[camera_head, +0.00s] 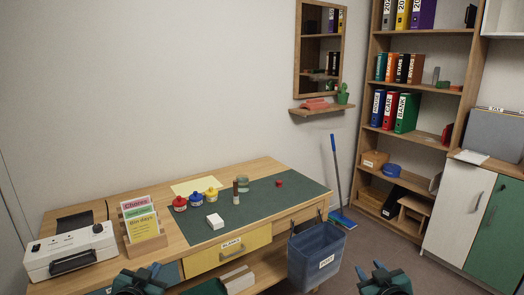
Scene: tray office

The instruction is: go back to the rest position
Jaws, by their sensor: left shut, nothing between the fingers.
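My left gripper (141,273) shows at the bottom edge, in front of the desk's (178,240) front edge and below the card rack. It is shut and holds nothing. My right gripper (371,271) shows at the bottom edge, over the floor to the right of the blue bin. I see nothing held in it, and its finger gap is not clear. Only the ends of both arms are in view; the rest is cut off by the lower edge of the picture.
The blue bin (316,262) hangs at the desk's right front. A yellow drawer (228,252) is under the desktop. A white machine (70,250) and card rack (148,245) stand left on the desk. Free floor (350,245) lies between desk and cabinet (455,215).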

